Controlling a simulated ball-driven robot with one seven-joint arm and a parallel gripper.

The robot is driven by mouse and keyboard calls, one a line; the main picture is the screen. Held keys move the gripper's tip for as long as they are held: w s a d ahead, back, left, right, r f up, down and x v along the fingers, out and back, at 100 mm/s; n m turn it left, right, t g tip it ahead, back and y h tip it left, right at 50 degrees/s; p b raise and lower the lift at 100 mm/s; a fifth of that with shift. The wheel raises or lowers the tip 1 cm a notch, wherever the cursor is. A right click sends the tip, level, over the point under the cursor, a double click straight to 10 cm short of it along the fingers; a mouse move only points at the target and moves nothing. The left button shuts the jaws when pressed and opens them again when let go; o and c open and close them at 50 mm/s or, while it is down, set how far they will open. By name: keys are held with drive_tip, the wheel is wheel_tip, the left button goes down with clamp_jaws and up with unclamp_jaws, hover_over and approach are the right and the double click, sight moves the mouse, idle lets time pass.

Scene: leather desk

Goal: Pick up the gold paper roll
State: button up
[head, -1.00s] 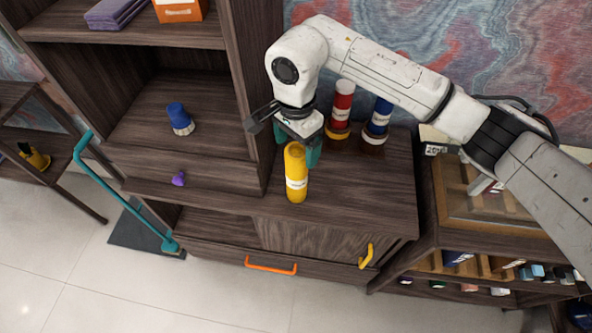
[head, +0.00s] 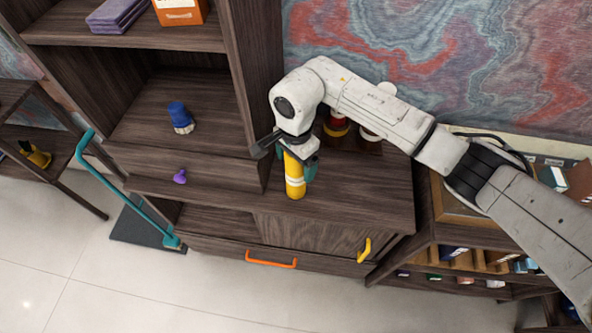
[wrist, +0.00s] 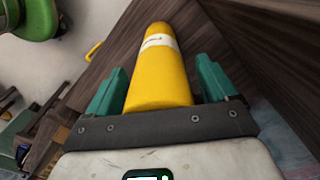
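The gold paper roll (head: 295,188) is a yellow cylinder with a white label, standing upright on the dark wood cabinet top. My gripper (head: 296,171) is over it from above, and hides its upper part in the head view. In the wrist view the gold paper roll (wrist: 158,80) lies between the two teal fingers of my gripper (wrist: 160,66). The fingers are spread, one on each side. A gap shows between the roll and the right finger; the left finger looks closer, and I cannot tell whether it touches.
A red roll (head: 336,128) and another roll (head: 369,138) stand behind, partly hidden by my arm. A tall shelf side (head: 245,90) rises close to the left. The cabinet top (head: 370,205) is clear to the right.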

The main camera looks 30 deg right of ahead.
drive_tip(key=c, duration=1.2)
